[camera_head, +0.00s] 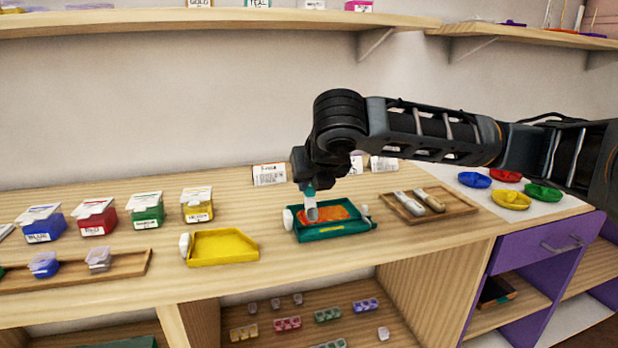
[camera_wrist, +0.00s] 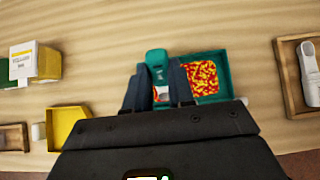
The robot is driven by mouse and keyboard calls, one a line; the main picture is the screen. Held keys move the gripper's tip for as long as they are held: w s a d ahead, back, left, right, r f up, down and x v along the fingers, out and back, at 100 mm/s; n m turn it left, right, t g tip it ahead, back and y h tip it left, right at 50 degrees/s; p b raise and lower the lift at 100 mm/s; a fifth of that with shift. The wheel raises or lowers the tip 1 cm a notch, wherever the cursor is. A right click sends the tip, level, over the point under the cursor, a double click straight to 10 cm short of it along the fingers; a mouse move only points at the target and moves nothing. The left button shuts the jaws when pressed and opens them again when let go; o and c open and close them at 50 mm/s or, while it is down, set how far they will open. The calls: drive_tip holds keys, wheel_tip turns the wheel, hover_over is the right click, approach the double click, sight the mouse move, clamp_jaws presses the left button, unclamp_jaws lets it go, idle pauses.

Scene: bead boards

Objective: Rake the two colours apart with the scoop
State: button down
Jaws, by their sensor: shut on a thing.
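A teal bead board (camera_head: 337,231) stands on the wooden counter, holding a layer of small beads (camera_head: 338,214). In the wrist view the beads (camera_wrist: 204,80) are red and yellow and lie mixed across the board's floor. My gripper (camera_head: 310,187) is above the left part of the board, pointing down. It is shut on a scoop (camera_head: 311,211) with a teal handle and a pale metallic end low at the beads. The scoop's handle (camera_wrist: 156,57) shows between the fingers in the wrist view. Whether the scoop touches the beads cannot be told.
A yellow tray (camera_head: 222,247) is left of the board. A wooden tray (camera_head: 446,211) with two pale scoops is right. Several coloured dishes (camera_head: 511,200) are farther right. Lidded boxes (camera_head: 146,211) stand left. A shelf (camera_head: 220,20) hangs above.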

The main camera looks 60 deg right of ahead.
drive_tip(key=shift+s+a, duration=0.15)
drive_tip(key=shift+s, duration=0.05)
drive_tip(key=shift+s+d, duration=0.95)
drive_tip(key=shift+s, duration=0.1)
drive_tip(key=shift+w+d, duration=1.15)
drive_tip(key=shift+d, duration=0.2)
drive_tip(key=shift+s+d, duration=1.05)
drive_tip(key=shift+s, duration=0.1)
drive_tip(key=shift+s+a+b, duration=0.3)
drive_tip(key=shift+s+a, duration=0.9)
drive_tip(key=shift+a, duration=0.2)
drive_tip(key=shift+w+d, duration=0.65)
drive_tip(key=shift+d, duration=0.05)
drive_tip(key=shift+w+a+p, duration=0.15)
drive_tip(key=shift+w+a, duration=0.9)
drive_tip(key=shift+w, duration=0.2)
drive_tip(key=shift+w+a+p, duration=0.15)
drive_tip(key=shift+w+a, duration=0.9)
drive_tip(key=shift+w, duration=0.15)
drive_tip(key=shift+s+d+b, duration=0.15)
drive_tip(key=shift+s+d, duration=1)
drive_tip(key=shift+s, duration=0.2)
drive_tip(key=shift+s+d+b, duration=0.15)
drive_tip(key=shift+s+d, duration=0.95)
drive_tip(key=shift+s, duration=0.25)
drive_tip(key=shift+r+p, duration=2)
drive_tip(key=shift+r, duration=0.5)
